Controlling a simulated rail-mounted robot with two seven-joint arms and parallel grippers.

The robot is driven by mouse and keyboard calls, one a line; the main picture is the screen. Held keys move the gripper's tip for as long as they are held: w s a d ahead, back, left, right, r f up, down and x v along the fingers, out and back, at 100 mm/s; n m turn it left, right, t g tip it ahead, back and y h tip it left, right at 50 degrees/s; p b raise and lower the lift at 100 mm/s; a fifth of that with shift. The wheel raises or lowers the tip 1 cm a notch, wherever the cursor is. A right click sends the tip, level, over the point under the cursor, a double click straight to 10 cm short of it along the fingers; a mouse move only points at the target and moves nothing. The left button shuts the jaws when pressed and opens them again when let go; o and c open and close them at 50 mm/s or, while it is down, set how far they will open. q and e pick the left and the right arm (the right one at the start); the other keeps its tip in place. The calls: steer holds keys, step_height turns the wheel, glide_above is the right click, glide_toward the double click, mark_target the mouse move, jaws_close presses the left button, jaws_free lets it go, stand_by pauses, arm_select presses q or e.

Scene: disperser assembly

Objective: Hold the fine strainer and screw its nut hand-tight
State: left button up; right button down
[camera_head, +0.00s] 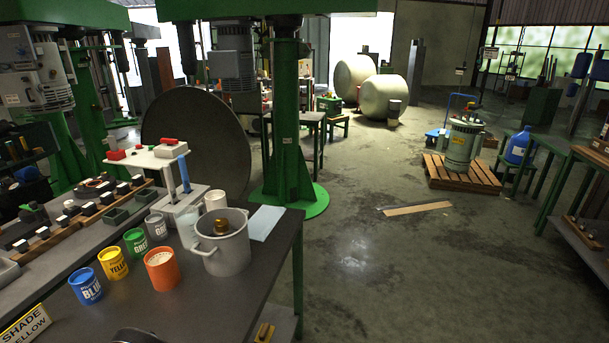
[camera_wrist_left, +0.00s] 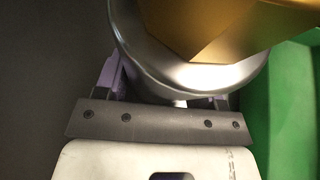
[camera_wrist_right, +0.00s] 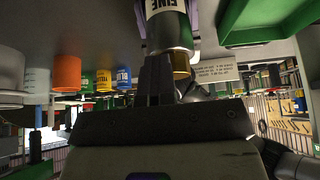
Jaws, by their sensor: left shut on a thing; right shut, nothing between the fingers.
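The fine strainer (camera_wrist_left: 150,70) is a shiny metal cylinder between the fingers of my left gripper (camera_wrist_left: 168,92), which is shut on it. Its brass hex nut (camera_wrist_left: 215,25) fills the top of the left wrist view, close to the camera. In the right wrist view, the strainer (camera_wrist_right: 168,32) shows a white band lettered "FINE", with the brass nut (camera_wrist_right: 180,66) at its lower end. My right gripper (camera_wrist_right: 157,85) is shut and empty, its dark fingers close beside the nut; I cannot tell whether they touch it. Neither gripper is clearly visible in the head view.
The bench (camera_head: 200,310) holds a grey pot (camera_head: 222,250) with a brass-coloured piece inside. Blue (camera_head: 86,287), yellow (camera_head: 113,264), green (camera_head: 136,243) and orange (camera_head: 161,270) cups stand left of it. In the left wrist view, a green surface (camera_wrist_left: 292,110) is close on the right.

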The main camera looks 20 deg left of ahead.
steer(key=shift+s+f, duration=0.25)
steer(key=shift+s, duration=1.05)
steer(key=shift+a, duration=0.1)
steer(key=shift+w+r, duration=0.1)
steer(key=shift+r, duration=0.05)
steer(key=shift+d, duration=0.35)
step_height(320, 180, up, 6)
stand_by(0.3)
